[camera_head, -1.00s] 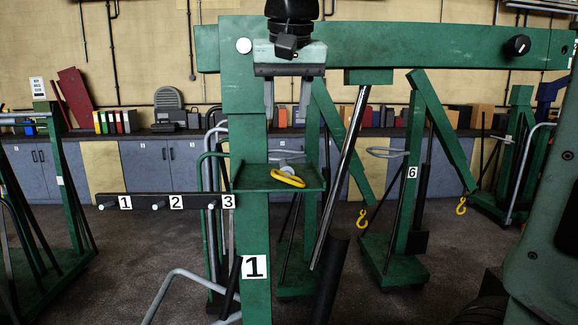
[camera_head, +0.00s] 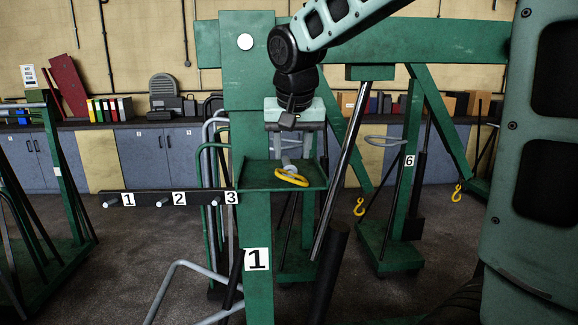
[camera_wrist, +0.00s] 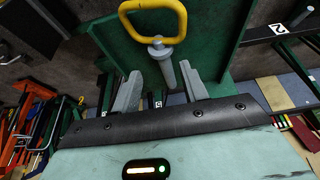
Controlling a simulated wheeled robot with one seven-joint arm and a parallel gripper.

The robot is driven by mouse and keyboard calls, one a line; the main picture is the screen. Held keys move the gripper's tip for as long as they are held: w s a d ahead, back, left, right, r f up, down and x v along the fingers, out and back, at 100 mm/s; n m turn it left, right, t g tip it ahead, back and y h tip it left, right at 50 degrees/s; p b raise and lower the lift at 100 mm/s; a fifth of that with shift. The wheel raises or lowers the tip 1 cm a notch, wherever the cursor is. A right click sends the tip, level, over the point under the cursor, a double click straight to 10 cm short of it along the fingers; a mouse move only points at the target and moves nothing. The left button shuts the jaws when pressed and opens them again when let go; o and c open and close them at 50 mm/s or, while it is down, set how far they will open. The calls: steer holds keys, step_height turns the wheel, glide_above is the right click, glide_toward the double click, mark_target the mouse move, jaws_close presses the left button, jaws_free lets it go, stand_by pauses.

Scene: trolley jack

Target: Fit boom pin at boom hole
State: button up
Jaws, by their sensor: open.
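The boom pin, with a grey shank and a yellow loop handle (camera_head: 291,177), is at the small green tray (camera_head: 262,188) on crane 1's post. My gripper (camera_head: 291,152) points down just above the tray, open. The green boom (camera_head: 430,40) runs across the top. A pale round spot (camera_head: 245,42) shows where post and boom meet; I cannot tell whether it is the boom hole.
A dark bar (camera_head: 155,198) with pegs labelled 1, 2 and 3 is left of the post. A slanted ram (camera_head: 340,165) stands close to the right of the tray. Crane 6 (camera_head: 400,180) and a bench with cabinets (camera_head: 160,157) are behind.

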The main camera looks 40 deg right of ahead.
mark_target(289, 163)
steer(key=x, duration=0.1)
steer(key=p+x, duration=0.1)
steer(key=x, duration=0.2)
steer(key=shift+w+a+f+p, duration=0.2)
steer(key=shift+a+p, duration=0.05)
steer(key=shift+p, duration=0.1)
jaws_close()
steer(key=shift+r, duration=0.1)
